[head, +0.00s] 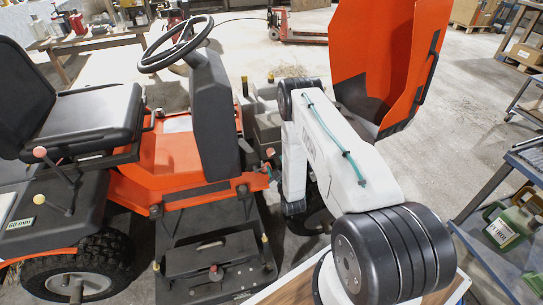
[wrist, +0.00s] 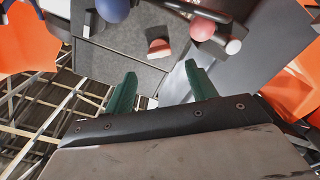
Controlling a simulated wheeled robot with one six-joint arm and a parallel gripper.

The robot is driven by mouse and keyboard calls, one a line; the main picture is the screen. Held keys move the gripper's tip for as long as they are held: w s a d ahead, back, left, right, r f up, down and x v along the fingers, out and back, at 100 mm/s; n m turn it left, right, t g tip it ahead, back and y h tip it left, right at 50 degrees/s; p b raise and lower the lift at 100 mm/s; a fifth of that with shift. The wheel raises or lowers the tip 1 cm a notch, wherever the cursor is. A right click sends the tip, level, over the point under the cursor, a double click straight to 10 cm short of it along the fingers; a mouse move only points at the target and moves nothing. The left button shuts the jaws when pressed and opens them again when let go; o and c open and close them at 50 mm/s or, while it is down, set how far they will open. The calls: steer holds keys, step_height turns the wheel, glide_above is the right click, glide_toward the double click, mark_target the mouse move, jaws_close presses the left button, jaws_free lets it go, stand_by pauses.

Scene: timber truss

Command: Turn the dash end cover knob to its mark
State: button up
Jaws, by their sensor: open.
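The dash (head: 212,115) of the orange riding mower stands upright below the steering wheel in the head view. In the wrist view a grey panel (wrist: 120,62) fills the space ahead of my gripper. A small red and pale knob (wrist: 158,48) sits on it; I cannot tell for certain that it is the end cover knob, and no mark is clear. My gripper (wrist: 160,76) is open, its two green fingers apart, with the knob beyond and between them, not touching. In the head view my arm hides most of the gripper.
A blue ball (wrist: 114,8), a red ball (wrist: 202,28) and a pale-ended rod (wrist: 233,46) lie close above the fingers in the wrist view. The steering wheel (head: 176,45), seat (head: 85,120) and raised orange hood (head: 385,55) surround the work area.

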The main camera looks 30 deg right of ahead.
mark_target(271, 155)
steer(key=x, duration=0.7)
steer(key=shift+w+d, duration=0.1)
steer(key=shift+w, duration=0.05)
steer(key=shift+c, duration=0.3)
steer(key=c, duration=0.9)
